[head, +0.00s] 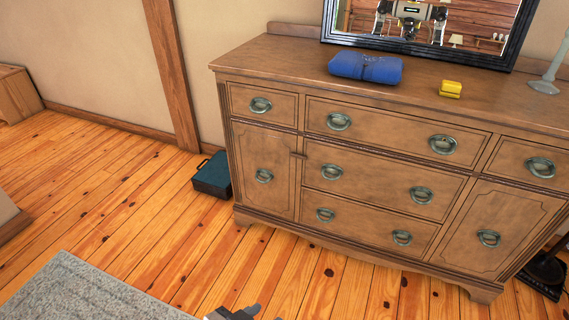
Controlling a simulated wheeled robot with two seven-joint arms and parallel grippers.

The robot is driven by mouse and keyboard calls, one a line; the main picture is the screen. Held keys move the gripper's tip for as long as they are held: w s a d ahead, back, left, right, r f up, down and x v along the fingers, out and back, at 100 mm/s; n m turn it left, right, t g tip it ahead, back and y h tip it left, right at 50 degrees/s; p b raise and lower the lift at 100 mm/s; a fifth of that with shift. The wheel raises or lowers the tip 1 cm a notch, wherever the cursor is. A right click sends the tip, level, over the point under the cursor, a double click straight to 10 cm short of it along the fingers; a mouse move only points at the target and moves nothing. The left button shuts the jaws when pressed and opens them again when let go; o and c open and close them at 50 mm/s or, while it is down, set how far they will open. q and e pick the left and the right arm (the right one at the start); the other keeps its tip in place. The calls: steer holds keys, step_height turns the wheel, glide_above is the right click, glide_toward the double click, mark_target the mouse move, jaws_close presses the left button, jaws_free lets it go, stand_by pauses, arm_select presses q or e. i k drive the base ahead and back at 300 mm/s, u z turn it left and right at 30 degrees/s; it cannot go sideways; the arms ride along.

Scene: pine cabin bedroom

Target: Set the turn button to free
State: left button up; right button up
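The turn button (298,155) is a small brown wooden piece on the dresser (285,210) front. It sits at the right edge of the left cabinet door (266,172), beside the middle drawers. It appears to lie roughly level across the seam between door and frame. The door is shut. A small grey and black part at the bottom edge looks like the tip of my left gripper (233,313), low over the floor and well away from the button. Its fingers are mostly cut off, so its opening cannot be told. My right gripper is not in view.
On the dresser top lie a blue rolled bundle (365,67), a yellow block (450,89) and a grey stand (548,80), before a black-framed mirror (420,50). A dark teal box (212,175) stands left of the dresser. Wood floor before it is clear; a grey rug (80,290) lies lower left.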

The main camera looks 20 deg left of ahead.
mark_target(293, 154)
steer(key=u, duration=0.75)
steer(key=i, duration=1.25)
steer(key=z, duration=0.35)
